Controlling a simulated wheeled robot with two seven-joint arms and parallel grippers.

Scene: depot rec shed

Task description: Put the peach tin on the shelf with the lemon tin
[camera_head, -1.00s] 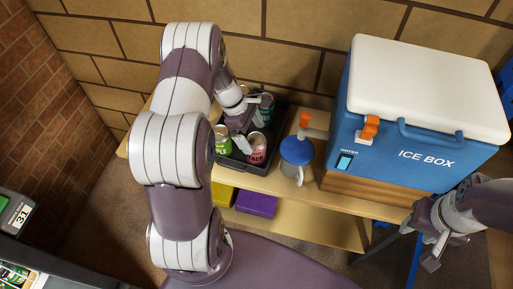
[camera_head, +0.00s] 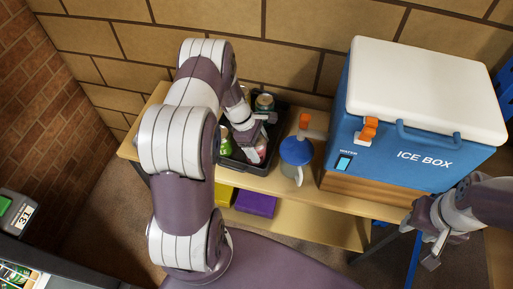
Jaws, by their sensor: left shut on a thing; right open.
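My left gripper (camera_head: 257,128) is down over the dark tray (camera_head: 283,116) on the bench and is shut on a tin, mostly hidden by the gripper. A red-labelled tin (camera_head: 262,150) shows just below the fingers; I cannot tell whether it is the held one. A green-labelled tin (camera_head: 225,141) is in the tray to the left, partly behind my arm. Another tin (camera_head: 264,102) stands at the back of the tray. No label reads as peach or lemon. My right gripper (camera_head: 430,246) is open and empty at the right, in front of the ice box.
A blue ice box (camera_head: 400,160) with a white lid stands on a wooden block on the bench.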

